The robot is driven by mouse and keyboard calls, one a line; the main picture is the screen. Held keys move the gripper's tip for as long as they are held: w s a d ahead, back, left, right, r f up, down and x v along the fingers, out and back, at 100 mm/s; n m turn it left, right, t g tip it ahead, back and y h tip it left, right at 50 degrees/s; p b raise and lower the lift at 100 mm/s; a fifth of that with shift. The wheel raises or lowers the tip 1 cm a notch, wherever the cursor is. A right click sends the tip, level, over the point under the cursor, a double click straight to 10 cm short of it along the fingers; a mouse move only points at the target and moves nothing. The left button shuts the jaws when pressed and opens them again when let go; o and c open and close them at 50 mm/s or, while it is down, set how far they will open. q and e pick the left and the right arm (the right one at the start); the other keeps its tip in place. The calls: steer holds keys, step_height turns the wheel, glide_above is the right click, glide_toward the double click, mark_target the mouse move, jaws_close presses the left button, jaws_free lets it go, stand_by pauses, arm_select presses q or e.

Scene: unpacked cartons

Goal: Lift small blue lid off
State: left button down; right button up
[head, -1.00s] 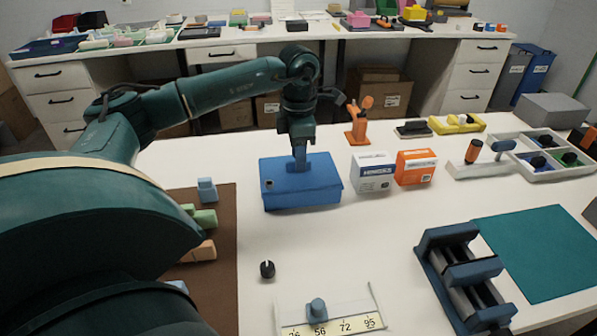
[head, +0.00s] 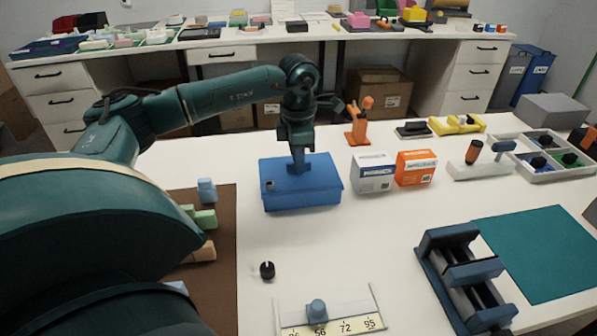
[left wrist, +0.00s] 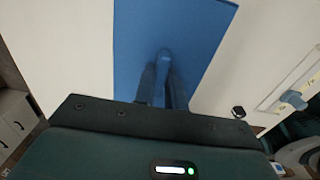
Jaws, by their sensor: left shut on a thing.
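The small blue lid (head: 322,175) lies on the blue box (head: 305,201) in the middle of the table, with no clear gap between them. In the left wrist view the lid (left wrist: 195,35) fills the upper middle. My left gripper (head: 299,168) points straight down over the lid. Its fingers (left wrist: 164,82) are shut on the lid's raised blue handle (left wrist: 163,56), which is mostly hidden between them. The inside of the box is hidden. My right gripper is in neither view.
A white-and-blue carton (head: 373,172) and an orange carton (head: 416,168) stand close to the right of the box. An orange stand (head: 359,122) is behind them. A black knob (head: 267,270) lies in front. Table between knob and box is clear.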

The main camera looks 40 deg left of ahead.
arm_select(q)
steer(key=shift+r, duration=0.1)
step_height(320, 180, up, 10)
steer(key=shift+p, duration=0.4)
